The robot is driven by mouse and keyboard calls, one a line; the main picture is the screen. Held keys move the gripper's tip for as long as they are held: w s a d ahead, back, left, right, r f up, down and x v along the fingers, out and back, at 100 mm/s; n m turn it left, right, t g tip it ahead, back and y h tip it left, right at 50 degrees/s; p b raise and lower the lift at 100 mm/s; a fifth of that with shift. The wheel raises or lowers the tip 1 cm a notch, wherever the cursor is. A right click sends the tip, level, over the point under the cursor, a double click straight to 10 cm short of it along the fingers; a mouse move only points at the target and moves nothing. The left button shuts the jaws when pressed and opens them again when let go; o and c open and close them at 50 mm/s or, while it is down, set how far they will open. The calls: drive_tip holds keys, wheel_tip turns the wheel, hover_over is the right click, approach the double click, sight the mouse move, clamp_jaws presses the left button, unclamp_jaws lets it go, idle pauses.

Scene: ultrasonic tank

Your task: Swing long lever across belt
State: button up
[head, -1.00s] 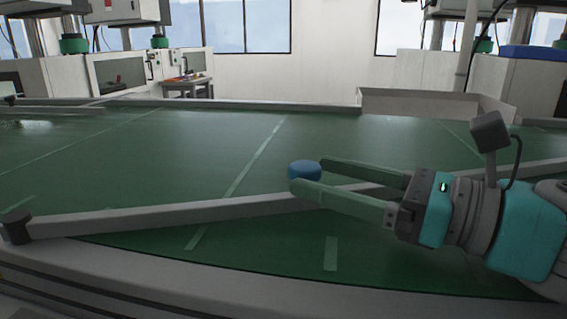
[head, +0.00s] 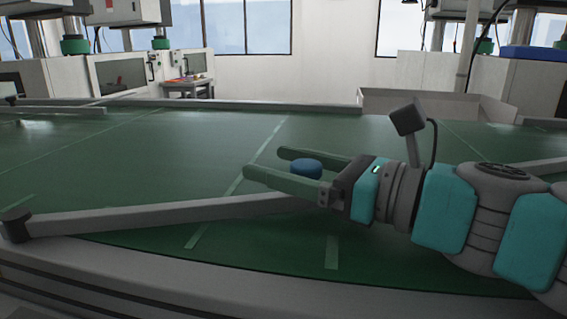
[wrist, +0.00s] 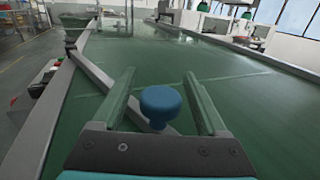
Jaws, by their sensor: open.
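The long lever (head: 150,215) is a grey bar lying across the green belt. It runs from a dark pivot post (head: 16,226) at the left near edge toward the right, where my arm hides part of it. A blue round knob (head: 306,168) stands on the lever. My gripper (head: 262,162) is open, with its two green fingers reaching left past the knob. In the wrist view the knob (wrist: 160,105) sits between the fingers, close to the palm, with a gap visible on both sides. The lever (wrist: 92,70) also shows there, running up to its pivot.
The green belt (head: 130,160) is wide and mostly clear. A short grey bar (head: 60,111) lies at the far left. A grey rail (head: 230,104) bounds the far side, and a low-walled grey bin (head: 420,105) stands at the back right.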

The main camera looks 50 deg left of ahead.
clamp_jaws()
idle(0.4)
idle(0.9)
